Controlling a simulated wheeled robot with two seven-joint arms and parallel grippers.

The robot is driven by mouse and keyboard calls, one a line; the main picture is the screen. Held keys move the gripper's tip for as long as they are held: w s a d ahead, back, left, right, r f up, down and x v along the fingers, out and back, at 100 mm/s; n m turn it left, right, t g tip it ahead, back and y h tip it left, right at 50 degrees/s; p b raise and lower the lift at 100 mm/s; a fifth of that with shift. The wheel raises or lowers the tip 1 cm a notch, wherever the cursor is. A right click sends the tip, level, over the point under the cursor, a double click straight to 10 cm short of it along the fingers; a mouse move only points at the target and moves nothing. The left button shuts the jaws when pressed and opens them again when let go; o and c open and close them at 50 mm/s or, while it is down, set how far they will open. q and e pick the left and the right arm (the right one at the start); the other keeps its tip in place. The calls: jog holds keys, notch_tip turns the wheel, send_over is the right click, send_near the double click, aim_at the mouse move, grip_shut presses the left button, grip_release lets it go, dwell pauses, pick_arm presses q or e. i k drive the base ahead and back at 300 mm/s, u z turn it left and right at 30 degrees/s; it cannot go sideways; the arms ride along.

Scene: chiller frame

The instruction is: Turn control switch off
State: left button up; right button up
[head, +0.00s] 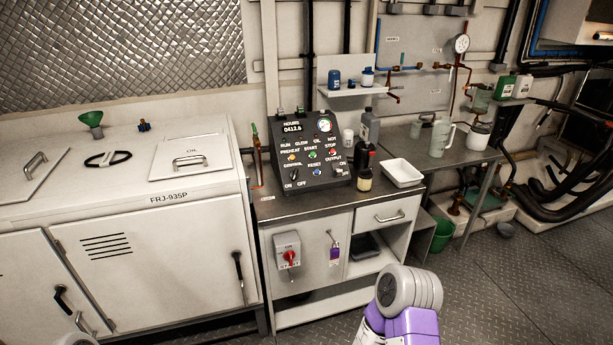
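A dark sloped control panel (307,153) stands on the metal-topped cabinet in the middle of the head view. It has an hours display (292,127), a gauge (323,125) and several coloured buttons. A small toggle switch (294,175) marked ON and OFF sits at its lower left; its position is too small to tell. Another small toggle (339,169) is at its lower right, near the word OUTPUT. A red rotary switch (289,257) on a grey box is on the cabinet's front. Parts of my arms show at the bottom edge, apart from the panel; neither gripper shows.
Dark bottles (365,180) and a white tray (402,172) stand right of the panel on the cabinet top (275,208). A large white chest (130,225) is on the left. A side table with a jug (441,136) is at right.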

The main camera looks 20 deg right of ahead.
aim_at(294, 175)
jog(key=z, duration=0.55)
jog(key=i, duration=0.55)
jog(key=z, duration=0.35)
